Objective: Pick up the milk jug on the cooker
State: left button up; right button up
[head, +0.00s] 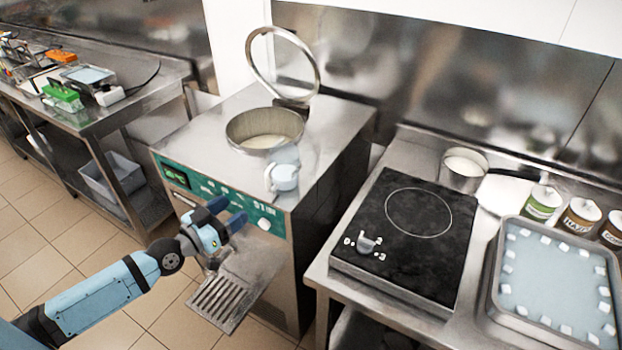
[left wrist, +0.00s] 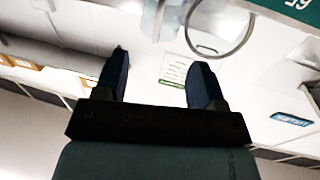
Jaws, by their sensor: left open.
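A small clear jug with pale contents, likely the milk jug (head: 284,176), stands near the front edge of the steel batch freezer's top, beside its round opening. The flat black cooker (head: 425,240) to its right has a bare top. My left gripper (head: 229,213) is open and empty, in front of the freezer's green panel, lower and to the left of the jug. The left wrist view shows nothing between my fingers (left wrist: 160,70); a translucent shape at its top edge may be the jug. My right gripper is out of view.
The batch freezer (head: 225,165) has its ring lid (head: 284,65) raised. A pot (head: 463,170) of pale liquid stands behind the cooker. A tray (head: 493,290) and several labelled jars are at the right. A drip grate (head: 218,300) juts out below my gripper.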

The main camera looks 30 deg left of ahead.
pick_arm(q)
jog(key=p, duration=0.2)
send_near(275, 176)
jog(key=d+x, duration=0.1)
jog(key=x, duration=0.7)
jog(key=shift+w+a, duration=0.15)
jog(key=shift+a, duration=0.15)
jog(key=shift+c, duration=0.6)
grip_shut()
